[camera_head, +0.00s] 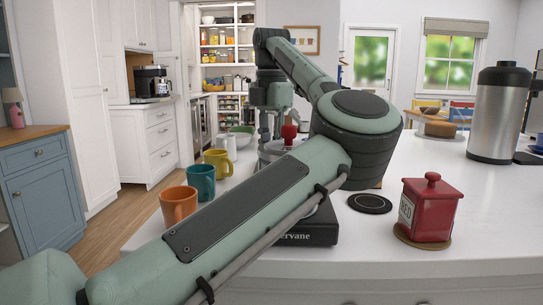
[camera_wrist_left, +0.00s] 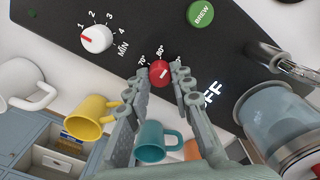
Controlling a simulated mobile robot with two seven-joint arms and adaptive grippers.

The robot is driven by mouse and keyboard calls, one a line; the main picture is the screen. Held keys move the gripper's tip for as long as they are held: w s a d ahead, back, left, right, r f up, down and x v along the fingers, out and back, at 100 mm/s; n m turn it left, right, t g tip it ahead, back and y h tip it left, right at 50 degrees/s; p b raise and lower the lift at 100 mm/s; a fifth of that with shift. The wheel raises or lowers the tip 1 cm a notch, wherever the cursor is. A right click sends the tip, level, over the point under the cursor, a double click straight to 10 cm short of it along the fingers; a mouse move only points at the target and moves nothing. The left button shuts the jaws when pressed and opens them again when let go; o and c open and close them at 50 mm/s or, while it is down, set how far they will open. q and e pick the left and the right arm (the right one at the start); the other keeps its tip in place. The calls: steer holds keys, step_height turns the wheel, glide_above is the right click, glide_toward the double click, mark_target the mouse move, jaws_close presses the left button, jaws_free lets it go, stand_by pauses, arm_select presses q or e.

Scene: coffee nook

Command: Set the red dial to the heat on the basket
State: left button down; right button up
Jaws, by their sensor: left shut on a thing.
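The red dial (camera_wrist_left: 160,74) sits on the black machine panel (camera_wrist_left: 170,28) in the left wrist view. A white mark shows on its face; which number it points at is hard to tell. The labels 70° and 80° show beside it, and a further label is partly hidden by a finger. My left gripper (camera_wrist_left: 160,82) is shut on the red dial, one finger on each side. In the head view my left gripper (camera_head: 272,132) is small and far off, and my own arm hides most of the machine (camera_head: 308,232).
The panel also has a white minutes dial (camera_wrist_left: 96,38), a green BREW button (camera_wrist_left: 201,13) and a lit display ending in "FF". A glass vessel (camera_wrist_left: 275,115) stands close at right. Orange (camera_head: 178,204), teal (camera_head: 201,181) and yellow (camera_head: 218,161) mugs line the counter. A red canister (camera_head: 430,209) stands right.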

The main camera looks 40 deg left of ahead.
arm_select(q)
steer(key=m+b, duration=0.1)
steer(key=m, duration=0.2)
steer(key=shift+m, duration=0.4)
steer(key=shift+f+m, duration=0.1)
steer(key=shift+m, duration=0.8)
steer(key=m+b, duration=0.2)
steer(key=m, duration=0.2)
steer(key=shift+m, duration=0.3)
steer(key=m+b, duration=0.1)
steer(key=m, duration=0.2)
steer(key=shift+m, duration=0.3)
arm_select(e)
steer(key=d+v, duration=0.1)
steer(key=v, duration=0.9)
arm_select(q)
steer(key=m+b, duration=0.1)
steer(key=m, duration=0.2)
steer(key=shift+m+b, duration=0.3)
steer(key=shift+b, duration=0.1)
steer(key=shift+m, duration=0.3)
arm_select(e)
steer(key=w+a+r+t+y, duration=0.1)
steer(key=w+a+r+t, duration=0.2)
steer(key=w+a+t, duration=0.2)
steer(key=shift+w+a+r+n, duration=0.15)
steer(key=shift+w+a+n, duration=0.2)
steer(key=shift+w, duration=1.05)
steer(key=shift+d, duration=0.1)
